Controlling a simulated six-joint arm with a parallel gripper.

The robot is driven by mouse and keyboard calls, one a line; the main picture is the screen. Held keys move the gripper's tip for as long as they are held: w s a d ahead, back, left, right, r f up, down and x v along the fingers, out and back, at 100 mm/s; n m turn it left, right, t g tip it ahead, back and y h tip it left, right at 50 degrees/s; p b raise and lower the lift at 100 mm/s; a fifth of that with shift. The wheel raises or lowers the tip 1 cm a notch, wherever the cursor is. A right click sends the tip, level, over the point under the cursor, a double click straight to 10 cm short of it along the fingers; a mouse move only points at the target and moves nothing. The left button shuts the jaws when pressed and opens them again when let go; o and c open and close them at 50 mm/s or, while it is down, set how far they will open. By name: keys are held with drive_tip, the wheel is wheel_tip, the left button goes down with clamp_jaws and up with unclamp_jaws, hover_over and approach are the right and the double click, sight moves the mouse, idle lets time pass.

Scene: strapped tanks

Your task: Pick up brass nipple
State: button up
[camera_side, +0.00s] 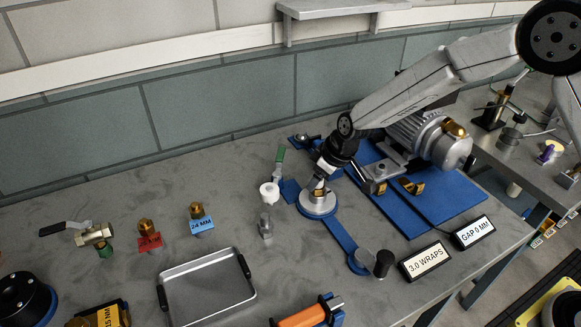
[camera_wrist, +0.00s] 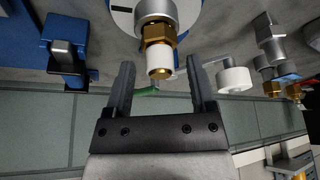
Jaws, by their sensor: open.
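The brass nipple (camera_wrist: 158,33) has a hex part and a white end, possibly wrapped in tape. It sits in a silver holder (camera_wrist: 155,9) on a round grey base with a blue rim. In the side view the nipple (camera_side: 319,193) shows as a small brass patch just below my gripper (camera_side: 322,178). In the wrist view my gripper (camera_wrist: 160,68) is open and empty. Its two dark fingers are on either side of the white end, with visible gaps. The fingertips are hard to make out in the side view.
A white roll (camera_side: 269,190) on a stand is left of the base, near a green handle (camera_side: 280,155). A motor (camera_side: 430,135) on a blue plate stands right. Signs read "3.0 WRAPS" (camera_side: 426,261) and "GAP 0 MM" (camera_side: 474,232). A metal tray (camera_side: 247,292) lies front left.

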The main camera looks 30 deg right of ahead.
drive_tip(key=shift+w+a+f, duration=0.1)
drive_tip(key=shift+w+f, duration=0.05)
drive_tip(key=shift+f, duration=0.2)
drive_tip(key=shift+c, duration=0.2)
clamp_jaws()
